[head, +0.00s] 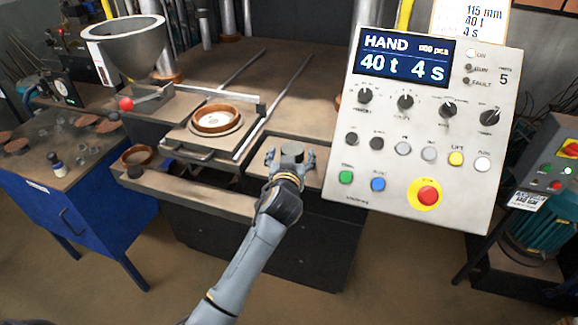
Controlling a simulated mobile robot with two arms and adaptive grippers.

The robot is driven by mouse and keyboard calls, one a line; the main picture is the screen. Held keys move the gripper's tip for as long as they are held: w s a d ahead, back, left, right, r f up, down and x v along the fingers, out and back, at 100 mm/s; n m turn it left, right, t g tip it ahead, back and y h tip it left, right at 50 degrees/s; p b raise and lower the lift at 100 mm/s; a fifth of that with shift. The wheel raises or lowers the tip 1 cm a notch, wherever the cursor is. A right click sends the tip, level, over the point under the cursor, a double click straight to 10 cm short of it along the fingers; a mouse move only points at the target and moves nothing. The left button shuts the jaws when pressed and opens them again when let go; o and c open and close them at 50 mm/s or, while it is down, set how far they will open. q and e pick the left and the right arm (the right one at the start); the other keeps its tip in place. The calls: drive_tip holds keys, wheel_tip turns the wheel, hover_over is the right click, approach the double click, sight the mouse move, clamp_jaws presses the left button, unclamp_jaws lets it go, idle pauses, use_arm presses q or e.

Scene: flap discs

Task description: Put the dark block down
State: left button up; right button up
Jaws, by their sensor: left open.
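A dark block (292,151), short and round-topped, is at the brown work surface right of the press slide. My left gripper (291,160) is around it, with one finger on each side. The fingers are open. The block's lower part is hidden by the gripper, so I cannot see its base or whether a finger touches it. My right gripper is not in view.
A sliding plate (184,145) with a brown ring mould (216,119) lies left of the gripper. A control panel (428,125) stands close on the right. A grey hopper (126,45) and a blue cabinet (65,215) are at left.

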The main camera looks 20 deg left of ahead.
use_arm(q)
drive_tip(key=b+v, duration=0.2)
drive_tip(key=v, duration=0.9)
drive_tip(key=shift+a, duration=0.1)
